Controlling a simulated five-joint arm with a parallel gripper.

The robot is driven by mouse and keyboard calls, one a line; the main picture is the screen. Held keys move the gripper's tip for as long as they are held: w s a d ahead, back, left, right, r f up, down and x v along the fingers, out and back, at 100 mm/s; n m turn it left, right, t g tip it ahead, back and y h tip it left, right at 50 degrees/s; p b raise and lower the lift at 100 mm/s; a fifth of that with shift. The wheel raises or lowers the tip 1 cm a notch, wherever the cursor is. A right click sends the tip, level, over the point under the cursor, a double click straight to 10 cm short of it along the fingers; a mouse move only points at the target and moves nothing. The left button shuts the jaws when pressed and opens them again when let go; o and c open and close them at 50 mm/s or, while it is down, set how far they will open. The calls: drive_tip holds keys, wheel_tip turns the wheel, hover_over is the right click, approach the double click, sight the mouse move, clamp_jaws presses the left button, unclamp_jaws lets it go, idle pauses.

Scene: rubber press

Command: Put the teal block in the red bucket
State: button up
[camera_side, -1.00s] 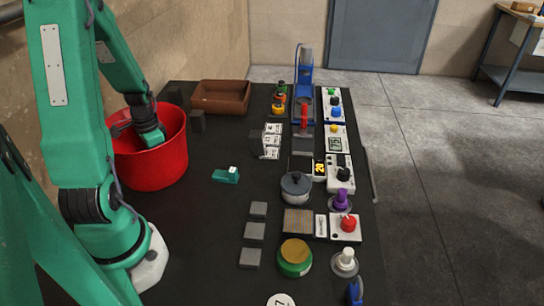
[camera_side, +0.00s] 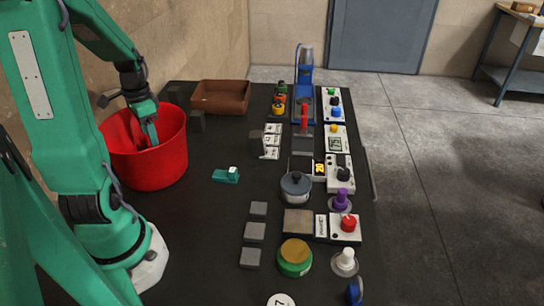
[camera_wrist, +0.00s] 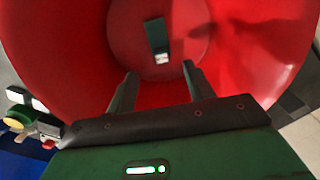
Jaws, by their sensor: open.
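The red bucket (camera_side: 165,165) stands on the dark mat at the left in the side view, and its red inside (camera_wrist: 75,50) fills most of the wrist view. My gripper (camera_wrist: 160,72) is open, its two fingers apart and empty, over the bucket's mouth; in the side view its lower end (camera_side: 150,132) is inside the rim. A dark teal block (camera_wrist: 155,37) with a white end lies on the bucket's floor, beyond my fingertips and apart from them. A similar teal block (camera_side: 226,175) with a white top piece lies on the mat, right of the bucket.
A brown tray (camera_side: 220,98) and dark blocks (camera_side: 197,121) stand behind the bucket. The mat around the teal block outside is clear.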

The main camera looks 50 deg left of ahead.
drive_tip(key=shift+r, duration=1.6)
drive_tip(key=shift+w+d, duration=0.1)
drive_tip(key=w+d+r+t+y, duration=0.1)
drive_tip(key=w+d+r, duration=0.2)
drive_tip(key=d, duration=0.3)
drive_tip(key=w+d+r+t, duration=0.1)
drive_tip(key=w+d+r, duration=0.25)
drive_tip(key=d, duration=0.25)
drive_tip(key=s+d+r+t, duration=0.1)
drive_tip(key=d+r, duration=0.1)
drive_tip(key=d, duration=0.4)
drive_tip(key=s+d+r+t+h, duration=0.1)
drive_tip(key=s+d+r+t, duration=0.1)
drive_tip(key=d, duration=0.5)
drive_tip(key=shift+d+r+t, duration=0.3)
drive_tip(key=shift+r, duration=0.15)
drive_tip(key=shift+o, duration=1.1)
